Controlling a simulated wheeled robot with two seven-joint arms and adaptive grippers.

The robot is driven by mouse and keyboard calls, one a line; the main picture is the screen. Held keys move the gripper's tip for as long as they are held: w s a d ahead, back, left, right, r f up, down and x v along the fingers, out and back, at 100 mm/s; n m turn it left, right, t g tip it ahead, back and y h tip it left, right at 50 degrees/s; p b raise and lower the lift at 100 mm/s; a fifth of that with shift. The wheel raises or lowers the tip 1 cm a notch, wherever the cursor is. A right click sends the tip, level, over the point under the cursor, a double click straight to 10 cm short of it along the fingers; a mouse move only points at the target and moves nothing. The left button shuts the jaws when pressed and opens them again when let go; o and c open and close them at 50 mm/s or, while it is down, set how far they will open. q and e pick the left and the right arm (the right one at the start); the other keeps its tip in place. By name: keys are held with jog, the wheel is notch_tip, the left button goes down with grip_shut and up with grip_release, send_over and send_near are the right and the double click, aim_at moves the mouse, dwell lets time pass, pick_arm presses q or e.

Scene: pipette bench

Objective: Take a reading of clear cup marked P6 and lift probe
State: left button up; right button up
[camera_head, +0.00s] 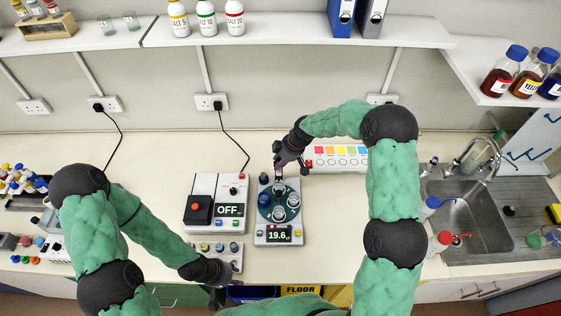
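A grey device (260,236) with a lit display reading about 19.6 stands mid-bench. On its round dark plate sit several small cups, among them a clear one (293,201) and another clear one (279,213). No P6 mark is legible at this size. My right gripper (279,172) points down over the back of the plate, just above a dark upright part (279,187). I cannot tell whether it grips that part, or which part is the probe. My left gripper (226,287) is low at the bench's front edge, its fingers partly unclear.
A box with a red-black button and an OFF display (230,210) stands left of the device, with a small knobbed panel (222,251) in front. A coloured-label strip (338,158) lies behind right. The sink (460,225) is at right. Bench between my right arm and device is clear.

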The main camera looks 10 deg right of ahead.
pick_arm(q)
jog(key=shift+w, duration=0.1)
pick_arm(e)
jog(key=shift+d+r, duration=0.2)
jog(key=shift+r, duration=0.05)
jog(key=v, duration=1.1)
jog(key=shift+r, duration=0.25)
jog(key=shift+s+a+f, duration=0.1)
jog(key=shift+s, duration=0.05)
